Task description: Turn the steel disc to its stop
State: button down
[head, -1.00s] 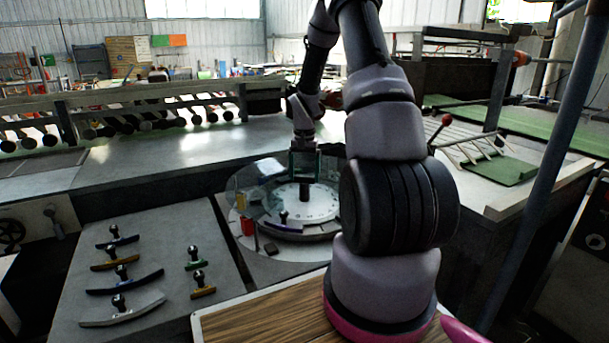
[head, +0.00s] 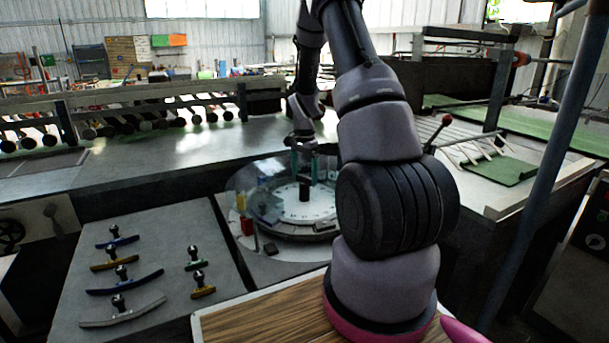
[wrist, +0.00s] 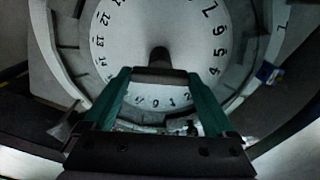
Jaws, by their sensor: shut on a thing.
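The steel disc (head: 322,207) is a pale round dial inside a dark ring, in the middle of the head view. In the wrist view the disc (wrist: 135,40) shows black numbers around its edge. A dark upright knob (head: 305,188) stands at its centre; it also shows in the wrist view (wrist: 160,56). My gripper (head: 305,168) is above the disc, pointing down, its green fingers shut on the knob. In the wrist view the gripper (wrist: 158,76) hides part of the disc and knob. I cannot make out the stop.
A clear curved guard (head: 250,190) covers the disc's left side. A red block (head: 247,226) stands left of the ring. A grey board (head: 150,250) at left holds several knobbed curved pieces. A wooden board (head: 265,320) lies in front.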

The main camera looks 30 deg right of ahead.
jog(key=shift+a+m, duration=0.1)
jog(key=shift+m, duration=11.3)
grip_release()
notch_tip(320, 180, up, 11)
